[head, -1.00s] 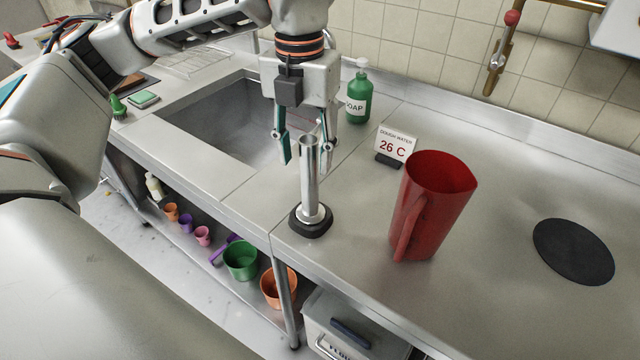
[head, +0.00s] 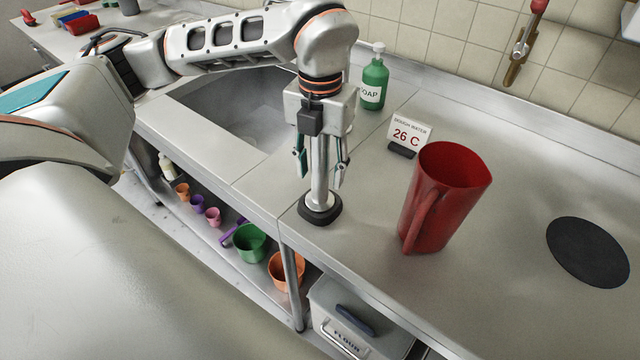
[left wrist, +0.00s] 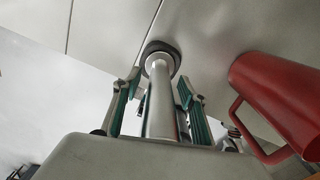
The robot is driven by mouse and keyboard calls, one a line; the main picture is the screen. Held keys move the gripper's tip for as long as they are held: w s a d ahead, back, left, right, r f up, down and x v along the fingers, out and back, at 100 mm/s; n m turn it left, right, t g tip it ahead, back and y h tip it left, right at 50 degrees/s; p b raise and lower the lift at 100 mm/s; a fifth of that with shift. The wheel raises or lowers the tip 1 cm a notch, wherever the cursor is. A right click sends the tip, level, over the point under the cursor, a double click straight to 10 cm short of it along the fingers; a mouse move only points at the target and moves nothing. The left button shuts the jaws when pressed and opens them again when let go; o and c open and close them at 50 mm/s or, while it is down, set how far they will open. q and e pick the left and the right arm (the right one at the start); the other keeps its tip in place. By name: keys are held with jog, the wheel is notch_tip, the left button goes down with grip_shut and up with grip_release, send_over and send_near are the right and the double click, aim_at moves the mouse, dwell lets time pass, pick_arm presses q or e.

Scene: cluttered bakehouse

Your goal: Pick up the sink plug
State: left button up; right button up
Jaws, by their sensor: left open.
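The sink plug is a tall metal tube (head: 319,178) on a black round foot, standing upright on the steel counter left of the red jug. My left gripper (head: 322,178) is above it, pointing down, with its two fingers apart, one on each side of the tube. The tube's upper end is hidden behind the gripper in the head view. In the left wrist view the plug (left wrist: 161,105) runs between the open fingers, its dark foot beyond the fingertips. I cannot tell whether either finger touches it. My right gripper is not in view.
A red jug (head: 436,205) stands close on the right. A dough water sign (head: 407,134) and green soap bottle (head: 374,82) stand behind. The sink basin (head: 225,112) is to the left. A black disc (head: 588,252) lies at far right, with clear counter before it.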

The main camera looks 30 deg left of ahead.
pick_arm(q)
grip_shut()
jog(key=shift+r, duration=0.2)
